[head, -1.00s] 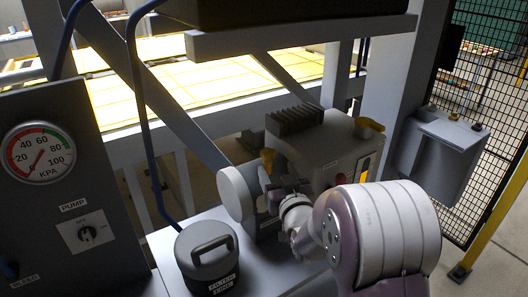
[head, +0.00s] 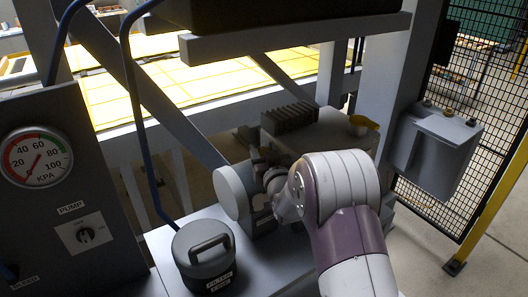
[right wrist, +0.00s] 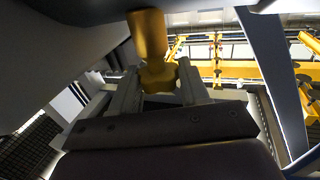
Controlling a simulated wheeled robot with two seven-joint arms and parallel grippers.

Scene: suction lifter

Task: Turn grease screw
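The yellow grease screw (right wrist: 150,50) has a rounded upper part and a broader lower part, close ahead in the right wrist view. My right gripper (right wrist: 158,80) has one finger on each side of the lower part, with no clear gap, and looks shut on it. In the head view my right gripper (head: 268,172) is at the left side of the grey lifter unit (head: 322,135), beside its round grey disc (head: 232,192). My arm hides the screw there. My left gripper is not in view.
Another yellow knob (head: 363,123) is on top of the unit. A filter canister (head: 205,257) stands in front on the grey base. The pump panel (head: 50,190) with gauge is at left. A grey box (head: 435,150) and mesh fence are at right.

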